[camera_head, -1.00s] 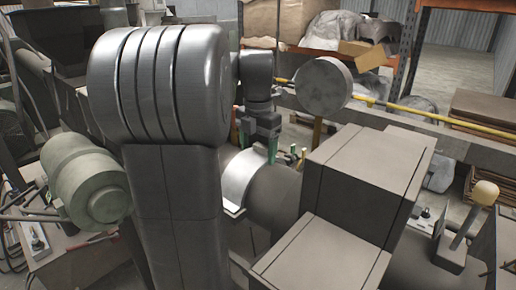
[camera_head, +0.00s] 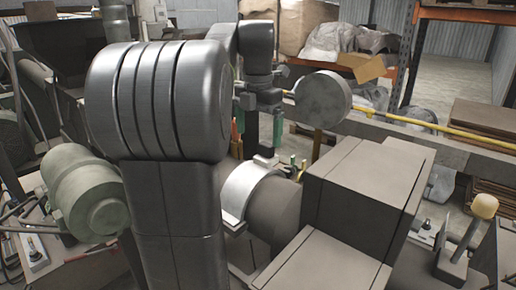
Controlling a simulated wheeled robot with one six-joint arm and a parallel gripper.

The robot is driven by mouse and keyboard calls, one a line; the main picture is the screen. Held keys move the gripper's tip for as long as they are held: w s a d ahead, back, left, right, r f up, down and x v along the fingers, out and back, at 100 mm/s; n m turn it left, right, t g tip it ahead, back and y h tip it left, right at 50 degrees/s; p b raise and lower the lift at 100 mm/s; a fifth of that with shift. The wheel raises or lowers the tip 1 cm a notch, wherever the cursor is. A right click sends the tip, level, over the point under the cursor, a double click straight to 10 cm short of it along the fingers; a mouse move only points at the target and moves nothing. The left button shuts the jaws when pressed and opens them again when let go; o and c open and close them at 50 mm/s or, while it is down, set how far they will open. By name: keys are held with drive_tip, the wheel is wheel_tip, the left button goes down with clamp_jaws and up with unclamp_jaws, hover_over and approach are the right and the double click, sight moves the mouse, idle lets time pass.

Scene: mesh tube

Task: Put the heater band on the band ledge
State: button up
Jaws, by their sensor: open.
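A shiny silver curved band, which looks like the heater band (camera_head: 241,186), lies against the left end of a dark cylinder (camera_head: 274,212). I cannot tell how far it wraps around it. My own arm hides the area left of the band, and I cannot make out the band ledge for certain.
A large grey-brown stepped box (camera_head: 366,180) stands close to the right of the cylinder. A round grey disc (camera_head: 322,98) and a yellow bar (camera_head: 430,126) are behind. A greenish cylinder (camera_head: 84,190) is at left; a knobbed lever (camera_head: 470,228) is at right.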

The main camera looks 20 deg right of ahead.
drive_tip(key=shift+r, duration=1.55)
drive_tip(key=shift+c, duration=0.4)
